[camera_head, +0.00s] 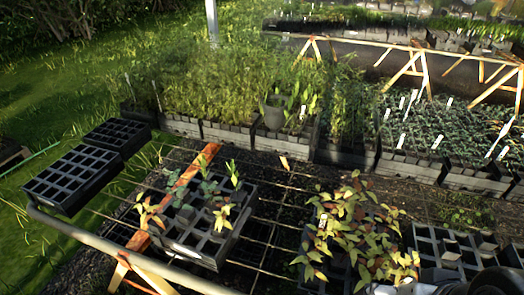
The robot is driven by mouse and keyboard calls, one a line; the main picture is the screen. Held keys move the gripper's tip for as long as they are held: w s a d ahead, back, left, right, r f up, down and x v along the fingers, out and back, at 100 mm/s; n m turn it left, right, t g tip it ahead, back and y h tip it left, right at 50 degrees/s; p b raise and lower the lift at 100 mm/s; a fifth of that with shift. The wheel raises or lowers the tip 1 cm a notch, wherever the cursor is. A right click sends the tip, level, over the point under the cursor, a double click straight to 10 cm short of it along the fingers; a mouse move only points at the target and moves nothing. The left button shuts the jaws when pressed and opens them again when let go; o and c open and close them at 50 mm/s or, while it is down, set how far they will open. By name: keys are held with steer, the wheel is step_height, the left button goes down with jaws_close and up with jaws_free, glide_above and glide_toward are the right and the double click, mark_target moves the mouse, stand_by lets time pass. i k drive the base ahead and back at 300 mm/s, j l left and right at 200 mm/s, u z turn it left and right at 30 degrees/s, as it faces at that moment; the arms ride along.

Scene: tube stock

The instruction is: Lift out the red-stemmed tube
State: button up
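A black cell tray (190,250) stands on the wire bench at centre left. It holds a few plants: a yellow-orange seedling (148,214) at its left edge, a pale yellow one (222,216) near its front right, and blue-green and green ones (208,187) behind. Many cells look empty. To the right, a dense group of yellow-green and reddish-brown leafy plants (355,225) hides most of its tray. Stem colours are too small to tell, so I cannot pick out the red-stemmed tube. My gripper is not seen; dark and pale parts at the bottom right edge may be my arm.
Empty black trays (75,175) sit at the left end of the bench. Another cell tray (440,250) lies at bottom right. Planted crates (225,135) line the ground behind; the wire mesh between the trays is bare.

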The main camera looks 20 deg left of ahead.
mark_target(221, 226)
steer(key=u, duration=1.35)
steer(key=i+j+z, duration=0.1)
steer(key=i+j, duration=0.2)
steer(key=i+j+z, duration=0.1)
steer(key=i+j, duration=0.15)
steer(key=j, duration=0.2)
steer(key=i+j+z, duration=0.1)
steer(key=i+j, duration=0.15)
steer(key=j, duration=0.15)
steer(key=i+j+z, duration=0.1)
steer(key=i+j, duration=0.15)
steer(key=j, duration=0.15)
